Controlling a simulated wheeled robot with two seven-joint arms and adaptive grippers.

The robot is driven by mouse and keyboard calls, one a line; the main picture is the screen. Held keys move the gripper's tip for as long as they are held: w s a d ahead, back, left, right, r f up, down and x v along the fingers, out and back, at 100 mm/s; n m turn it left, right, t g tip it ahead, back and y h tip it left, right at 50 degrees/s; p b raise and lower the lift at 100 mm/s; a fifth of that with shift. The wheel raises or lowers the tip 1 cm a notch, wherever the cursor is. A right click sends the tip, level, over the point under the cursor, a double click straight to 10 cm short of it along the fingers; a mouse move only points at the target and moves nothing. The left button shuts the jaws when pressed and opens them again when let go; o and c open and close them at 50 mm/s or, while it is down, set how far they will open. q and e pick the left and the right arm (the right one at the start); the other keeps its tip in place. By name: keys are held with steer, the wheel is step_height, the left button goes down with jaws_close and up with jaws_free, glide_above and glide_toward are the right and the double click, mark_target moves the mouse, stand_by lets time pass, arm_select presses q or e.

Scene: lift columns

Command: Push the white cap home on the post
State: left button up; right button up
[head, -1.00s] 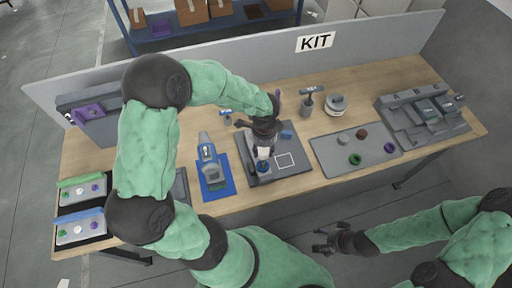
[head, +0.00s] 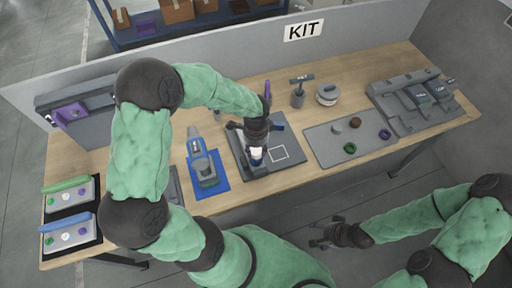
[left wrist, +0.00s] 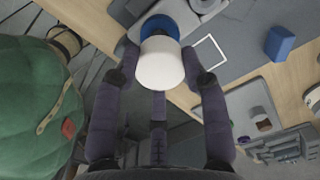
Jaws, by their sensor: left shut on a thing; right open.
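My left gripper (head: 257,147) points down over the grey base plate (head: 262,172) and is shut on the white cap. The white cap (left wrist: 161,63) sits between its fingers in the left wrist view. A blue collar (left wrist: 160,26) shows directly beyond the cap, in line with it. In the head view the blue collar (head: 256,161) is just below the fingers. The post itself is mostly hidden by the cap and gripper, and I cannot tell whether a gap remains under the cap. My right gripper (head: 326,239) is open and empty, off the table's front edge.
A blue block (left wrist: 281,43) and a white square outline (head: 280,153) are on the base plate. A spray-bottle-like tool on a blue mat (head: 222,187) stands left. A grey tray (head: 320,155) with rings lies right. Holders and a KIT panel (head: 290,58) are behind.

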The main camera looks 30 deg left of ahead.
arm_select(q)
steer(key=shift+f+b, duration=0.9)
steer(key=shift+f, duration=0.15)
stand_by(1.1)
steer(key=shift+f, duration=0.25)
stand_by(0.5)
steer(key=shift+s+d+f+b, duration=0.1)
steer(key=shift+s+f+b, duration=0.1)
steer(key=shift+b, duration=0.1)
stand_by(0.9)
steer(key=o, duration=1.2)
steer(key=shift+w, duration=0.15)
steer(key=shift+c, duration=0.2)
steer(key=o, duration=0.5)
steer(key=shift+r, duration=0.25)
